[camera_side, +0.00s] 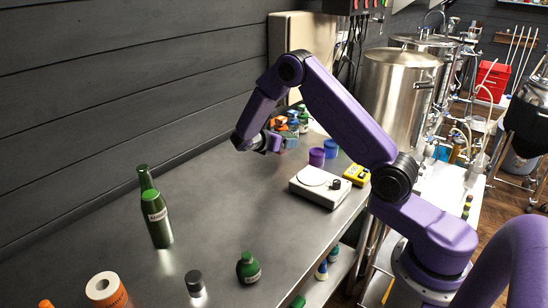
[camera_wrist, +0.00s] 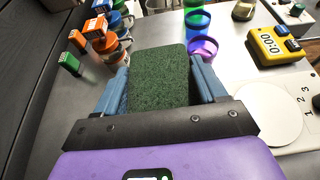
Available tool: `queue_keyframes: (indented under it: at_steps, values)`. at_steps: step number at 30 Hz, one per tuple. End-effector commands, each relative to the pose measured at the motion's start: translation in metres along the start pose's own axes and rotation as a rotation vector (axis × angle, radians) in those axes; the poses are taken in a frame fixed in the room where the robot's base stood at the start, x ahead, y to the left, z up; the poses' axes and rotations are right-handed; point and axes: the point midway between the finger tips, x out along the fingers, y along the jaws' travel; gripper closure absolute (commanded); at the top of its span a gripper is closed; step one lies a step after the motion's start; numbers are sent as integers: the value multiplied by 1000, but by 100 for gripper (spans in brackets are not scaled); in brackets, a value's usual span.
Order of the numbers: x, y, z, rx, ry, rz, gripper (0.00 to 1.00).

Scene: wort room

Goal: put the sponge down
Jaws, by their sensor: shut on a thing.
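The sponge (camera_wrist: 160,76) is a dark green, rough block in the wrist view. My gripper (camera_wrist: 160,90) is shut on it, with one blue finger against each side. In the side view my gripper (camera_side: 287,140) is above the far part of the grey metal worktop (camera_side: 215,190). The sponge cannot be made out clearly in that view. How far it is above the worktop is hard to tell.
A white scale (camera_side: 320,186), a yellow timer (camera_side: 356,175) and purple and blue cups (camera_side: 317,156) stand right of my gripper. Several bottles with orange and blue tops (camera_wrist: 95,35) stand beyond it. A tall green bottle (camera_side: 156,212) stands nearer, left. Worktop between is clear.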

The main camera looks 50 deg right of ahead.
Motion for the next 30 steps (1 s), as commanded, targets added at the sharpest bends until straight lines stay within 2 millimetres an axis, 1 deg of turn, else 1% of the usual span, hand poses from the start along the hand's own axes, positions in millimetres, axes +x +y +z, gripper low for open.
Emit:
queue_keyframes:
  at_steps: [1, 6, 12, 19, 21, 25, 30]
  values:
    - [6, 6, -7, -2, 0, -2, 57]
    - [22, 24, -27, -2, 1, -3, 57]
    - [33, 38, -41, 0, 1, -2, 57]
    - [40, 46, -50, 0, 1, -2, 57]
    - [44, 46, -60, -4, 1, -3, 57]
    - [49, 46, -73, -2, 0, -1, 57]
    - [50, 46, -77, -1, 1, -1, 57]
